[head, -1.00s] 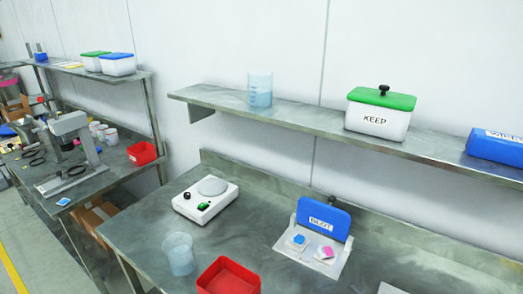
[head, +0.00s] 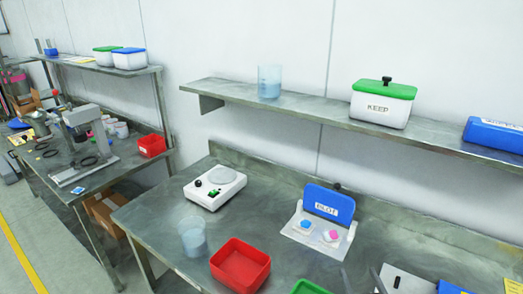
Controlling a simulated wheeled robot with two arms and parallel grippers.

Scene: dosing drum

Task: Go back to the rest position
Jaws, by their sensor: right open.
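My right gripper (head: 361,281) shows only as two dark fingertips at the bottom edge, spread apart with nothing seen between them, over the near part of the metal bench (head: 150,226). The rest of it is cut off by the frame. My left gripper is not in view. On the bench stand a white device with a round plate (head: 214,186), a clear beaker (head: 193,238), an empty red tray (head: 240,266) and a blue labelled holder (head: 328,204) with a blue and a pink piece on its white base.
A shelf (head: 230,101) above the bench carries a beaker (head: 269,82), a green-lidded KEEP box (head: 382,104) and a blue box (head: 493,135). A green-rimmed item (head: 309,287) is cut off at the bottom. A second bench (head: 120,165) stands left, across a gap.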

